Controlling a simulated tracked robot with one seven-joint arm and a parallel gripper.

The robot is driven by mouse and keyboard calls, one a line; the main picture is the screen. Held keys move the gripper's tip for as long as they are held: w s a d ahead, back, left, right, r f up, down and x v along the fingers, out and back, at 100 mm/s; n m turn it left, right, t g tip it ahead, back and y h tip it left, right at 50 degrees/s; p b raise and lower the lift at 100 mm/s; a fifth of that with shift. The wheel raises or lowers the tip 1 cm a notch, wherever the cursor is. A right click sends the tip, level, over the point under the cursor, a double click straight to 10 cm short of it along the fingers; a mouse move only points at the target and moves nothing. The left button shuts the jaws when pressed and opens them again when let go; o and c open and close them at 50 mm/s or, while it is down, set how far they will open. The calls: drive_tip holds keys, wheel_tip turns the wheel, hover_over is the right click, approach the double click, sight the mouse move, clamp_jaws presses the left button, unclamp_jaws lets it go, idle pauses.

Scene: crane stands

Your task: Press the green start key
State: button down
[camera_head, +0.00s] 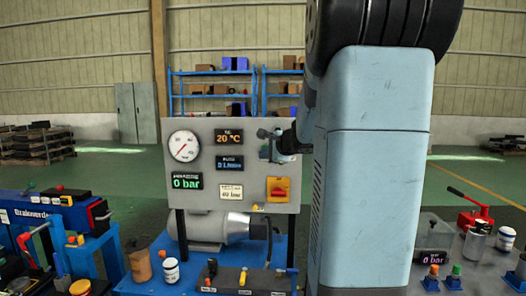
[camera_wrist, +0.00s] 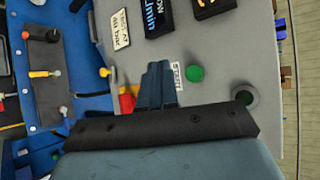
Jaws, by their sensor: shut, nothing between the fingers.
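The green start key (camera_wrist: 194,74) is a round green button on the grey control panel (camera_wrist: 235,45), beside a white START label (camera_wrist: 178,77). My gripper (camera_wrist: 158,68) is shut and empty. In the wrist view its fingertips are just left of the label and the key, apart from the key in the picture. I cannot tell how far they are from the panel. In the head view my gripper (camera_head: 268,134) is in front of the upper right of the panel (camera_head: 206,150). The key cannot be made out there.
A red and yellow switch (camera_head: 278,189) is low on the panel; the gripper partly hides it in the wrist view (camera_wrist: 127,100). A dark round fitting (camera_wrist: 244,94) is right of the key. A gauge (camera_head: 184,146) and displays (camera_head: 229,138) share the panel. A motor (camera_head: 215,228) stands below.

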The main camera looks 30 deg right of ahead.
drive_tip(key=shift+w+d, duration=0.55)
drive_tip(key=shift+w, duration=0.3)
drive_tip(key=shift+w+d, duration=0.55)
drive_tip(key=shift+w, duration=0.25)
drive_tip(key=shift+w+d, duration=0.55)
drive_tip(key=shift+w, duration=0.3)
drive_tip(key=shift+w+d, duration=0.5)
drive_tip(key=shift+w, duration=0.15)
idle(1.3)
drive_tip(key=shift+s+a+r, duration=0.1)
drive_tip(key=shift+s, duration=0.05)
drive_tip(key=shift+s+a, duration=0.4)
drive_tip(key=shift+s, duration=0.25)
drive_tip(key=shift+s+a, duration=0.7)
drive_tip(key=shift+s, duration=0.35)
drive_tip(key=shift+s+a, duration=0.7)
drive_tip(key=shift+s, duration=0.3)
